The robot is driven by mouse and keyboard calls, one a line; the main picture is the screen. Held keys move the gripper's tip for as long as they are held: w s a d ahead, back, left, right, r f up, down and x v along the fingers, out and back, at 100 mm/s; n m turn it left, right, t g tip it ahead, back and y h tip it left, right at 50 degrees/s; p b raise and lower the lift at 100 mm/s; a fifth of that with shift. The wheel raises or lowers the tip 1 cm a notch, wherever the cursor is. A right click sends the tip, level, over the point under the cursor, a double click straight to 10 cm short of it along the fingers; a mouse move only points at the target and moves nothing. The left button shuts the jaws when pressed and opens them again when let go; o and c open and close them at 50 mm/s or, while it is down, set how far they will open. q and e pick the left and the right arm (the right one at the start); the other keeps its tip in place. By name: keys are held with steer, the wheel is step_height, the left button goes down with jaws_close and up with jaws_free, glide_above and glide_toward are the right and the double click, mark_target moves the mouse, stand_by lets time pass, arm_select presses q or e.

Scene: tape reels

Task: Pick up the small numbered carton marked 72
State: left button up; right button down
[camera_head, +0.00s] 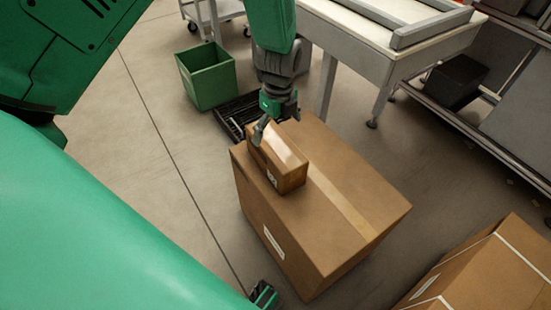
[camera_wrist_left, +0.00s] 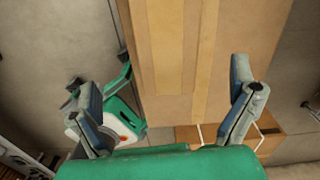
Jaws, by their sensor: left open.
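The small brown carton (camera_head: 289,167) lies on top of a large brown box (camera_head: 340,215), near its far left edge. It has a shiny tape strip along its top and a small white label on its near end. The label's number is too small to read. My left gripper (camera_head: 275,128) is open above the carton's far half, with one finger at its left side. In the left wrist view the open fingers (camera_wrist_left: 162,78) stand wide on either side of the taped carton top (camera_wrist_left: 166,45). Contact cannot be told. My right gripper is not clearly seen.
A green bin (camera_head: 208,78) and a black crate (camera_head: 232,120) stand on the floor behind the large box. A grey table (camera_head: 345,45) is at the back. Another carton with white straps (camera_head: 490,270) is at lower right. Floor at left is clear.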

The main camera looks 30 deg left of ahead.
mark_target(277, 143)
arm_select(q)
steer(key=shift+w+a+r+m, duration=0.15)
steer(key=shift+w+r+m, duration=0.45)
steer(key=shift+w, duration=0.3)
step_height(277, 143, down, 7)
steer(key=b, duration=0.2)
steer(key=shift+a+f+b, duration=0.1)
steer(key=shift+b, duration=0.2)
steer(key=shift+a+f, duration=0.25)
steer(key=shift+f, duration=0.35)
steer(key=f+b, duration=0.2)
steer(key=f, duration=0.2)
steer(key=shift+a+f, duration=0.15)
steer(key=shift+a, duration=0.05)
steer(key=shift+f+b, duration=0.3)
steer(key=shift+b, duration=0.05)
steer(key=shift+a, duration=0.1)
